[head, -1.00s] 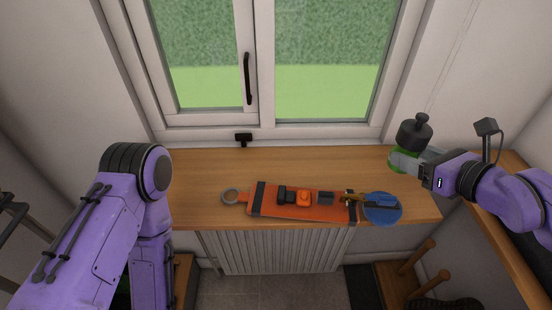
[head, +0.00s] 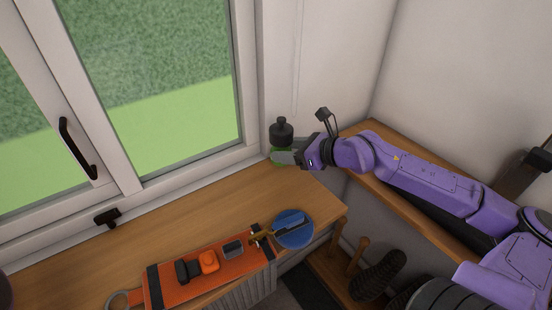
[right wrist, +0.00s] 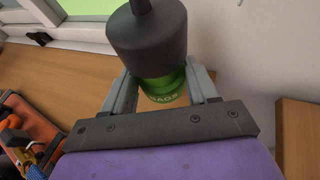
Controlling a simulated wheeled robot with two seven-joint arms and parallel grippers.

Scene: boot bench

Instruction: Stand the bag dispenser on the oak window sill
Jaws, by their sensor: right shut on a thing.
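The bag dispenser is a green cylinder with a dark grey cap and knob (head: 281,133). It is upright at the back right end of the oak window sill (head: 200,217). My right gripper (head: 284,157) is shut on its green lower part. In the right wrist view the dispenser (right wrist: 150,42) sits between the two grey fingers (right wrist: 160,95), with lettering on its green band. I cannot tell whether its base touches the sill. My left gripper is not in view.
An orange strap board (head: 215,270) with dark and orange pieces and a blue disc (head: 293,230) lie along the sill's front. A black window handle (head: 78,148) is on the left. A wooden shelf (head: 365,180) is at right.

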